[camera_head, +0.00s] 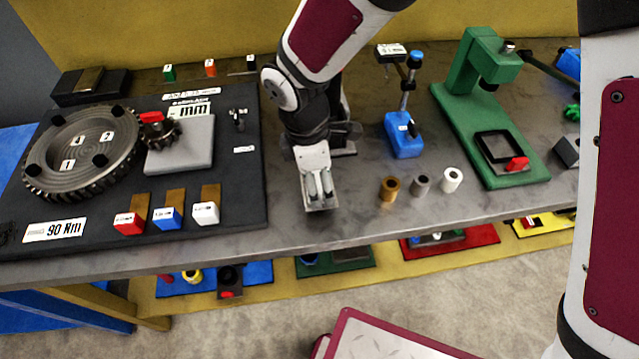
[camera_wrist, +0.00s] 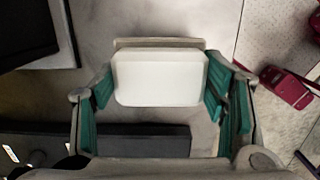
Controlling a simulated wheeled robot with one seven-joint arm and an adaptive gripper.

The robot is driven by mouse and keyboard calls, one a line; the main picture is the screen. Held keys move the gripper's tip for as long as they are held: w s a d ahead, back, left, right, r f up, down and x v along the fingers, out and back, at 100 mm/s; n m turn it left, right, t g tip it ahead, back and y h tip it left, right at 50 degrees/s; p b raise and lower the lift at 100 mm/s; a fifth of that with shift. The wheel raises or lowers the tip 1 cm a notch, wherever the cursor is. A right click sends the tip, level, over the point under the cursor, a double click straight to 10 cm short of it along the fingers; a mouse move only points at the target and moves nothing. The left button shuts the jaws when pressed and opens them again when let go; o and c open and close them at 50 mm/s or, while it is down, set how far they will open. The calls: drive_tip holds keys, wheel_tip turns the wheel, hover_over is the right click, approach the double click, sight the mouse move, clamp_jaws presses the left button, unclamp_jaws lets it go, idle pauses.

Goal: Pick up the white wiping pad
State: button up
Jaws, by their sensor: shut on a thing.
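The white wiping pad (camera_wrist: 158,77) is a pale block with rounded corners in the middle of the wrist view, with a greyish-beige edge along its far side. My gripper (camera_wrist: 159,92) has its teal fingers on the left and right sides of the pad and is shut on it. In the head view my gripper (camera_head: 320,192) points down over the grey bench, right of the black fixture plate and near the front edge. There the pad is mostly hidden by the gripper, and I cannot tell whether it touches the bench.
The black plate (camera_head: 250,190) at left carries a large gear (camera_head: 85,150) and coloured blocks. A blue-based stand (camera_head: 403,135), several small cylinders (camera_head: 420,185) and a green press (camera_head: 487,110) stand at right. Bare bench lies between the gripper and the cylinders.

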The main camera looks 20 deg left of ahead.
drive_tip(key=s+d, duration=0.2)
drive_tip(key=s, duration=0.5)
drive_tip(key=s+d+r+b, duration=0.1)
drive_tip(key=s+d, duration=0.1)
drive_tip(key=s, duration=0.6)
drive_tip(key=shift+s+d+r, duration=0.15)
drive_tip(key=shift+s+d, duration=0.05)
drive_tip(key=shift+d, duration=0.05)
